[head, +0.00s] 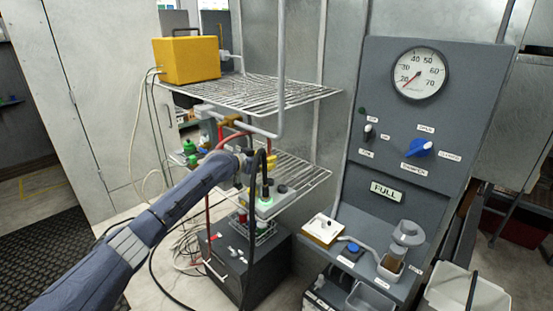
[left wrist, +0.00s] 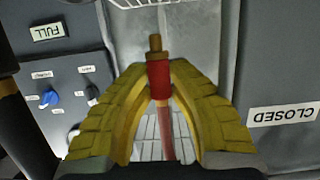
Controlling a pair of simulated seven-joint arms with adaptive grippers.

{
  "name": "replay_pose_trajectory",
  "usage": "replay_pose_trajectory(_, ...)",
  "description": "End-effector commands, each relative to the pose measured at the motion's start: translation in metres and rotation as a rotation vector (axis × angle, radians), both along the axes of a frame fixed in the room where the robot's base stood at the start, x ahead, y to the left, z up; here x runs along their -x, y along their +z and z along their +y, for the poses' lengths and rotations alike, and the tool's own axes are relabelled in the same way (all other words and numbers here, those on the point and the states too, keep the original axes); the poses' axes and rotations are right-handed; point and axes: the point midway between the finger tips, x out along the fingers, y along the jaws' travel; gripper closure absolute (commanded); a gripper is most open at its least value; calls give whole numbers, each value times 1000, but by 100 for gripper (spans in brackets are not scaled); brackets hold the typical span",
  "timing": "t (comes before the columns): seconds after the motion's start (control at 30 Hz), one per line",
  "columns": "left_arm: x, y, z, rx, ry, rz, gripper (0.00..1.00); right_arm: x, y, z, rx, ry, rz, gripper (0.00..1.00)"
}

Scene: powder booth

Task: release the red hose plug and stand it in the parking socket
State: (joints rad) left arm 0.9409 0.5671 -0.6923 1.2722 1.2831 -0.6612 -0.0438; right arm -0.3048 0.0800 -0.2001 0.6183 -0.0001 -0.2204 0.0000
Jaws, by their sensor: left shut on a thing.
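My left gripper (head: 268,160) is at the wire racks in the head view, its arm reaching in from the lower left. In the left wrist view its yellow fingers (left wrist: 158,95) are shut on the red hose plug (left wrist: 158,78). The plug has a brass tip pointing toward the top of that view, clear of any fitting there, and a red hose (left wrist: 165,130) trails between the fingers. In the head view the plug is too small to make out beside the gripper. I cannot tell which fitting is the parking socket. My right gripper is out of view.
A yellow box (head: 187,60) stands on the upper wire shelf (head: 262,92). Pipes and a brass fitting lie just below it. A pale unit with a green light (head: 266,204) sits under the gripper. A grey gauge panel (head: 432,120) rises at right. Loose cables hang around the arm.

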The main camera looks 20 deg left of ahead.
Motion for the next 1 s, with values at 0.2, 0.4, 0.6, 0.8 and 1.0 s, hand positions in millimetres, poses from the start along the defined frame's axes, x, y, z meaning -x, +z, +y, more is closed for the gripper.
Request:
replay_pose_trajectory(0.2, -2, -1, 0, 1, -2, 0, 100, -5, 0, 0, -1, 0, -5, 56)
replay_pose_trajectory(0.4, -1, -9, 0, 2, -3, 0, 100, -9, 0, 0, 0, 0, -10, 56)
replay_pose_trajectory(0.6, -1, -17, -1, 1, -3, 0, 100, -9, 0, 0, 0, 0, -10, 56)
replay_pose_trajectory(0.8, -2, -26, 0, 3, -2, 0, 100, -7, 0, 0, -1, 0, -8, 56)
replay_pose_trajectory(1.0, -1, -34, 0, 1, -3, 0, 100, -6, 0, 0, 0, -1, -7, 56)
